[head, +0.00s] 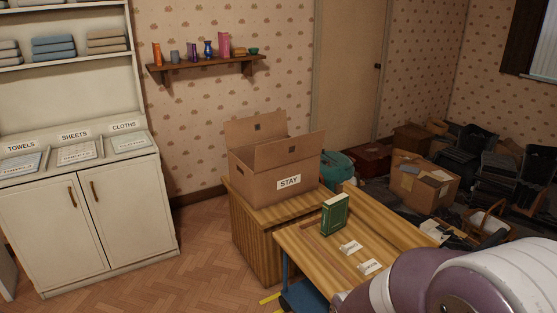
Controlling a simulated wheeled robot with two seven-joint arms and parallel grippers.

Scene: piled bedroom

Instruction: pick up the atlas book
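A thick green book (334,215) stands upright on a wooden tabletop (318,262), near its far end. It is the only book I can make out on this top; its cover print is too small to read, so I cannot confirm that it is the atlas. Nothing touches it from above. A purple and white part of my arm fills the lower right corner and hides the near right part of the tabletop. Neither of my grippers shows in the head view.
Two white labels (350,247) lie on the tabletop. Behind it, an open cardboard box marked STAY (262,182) stands on a wooden cabinet (252,235). Piled boxes and dark crates (482,174) crowd the right. Parquet floor (190,265) is clear at left.

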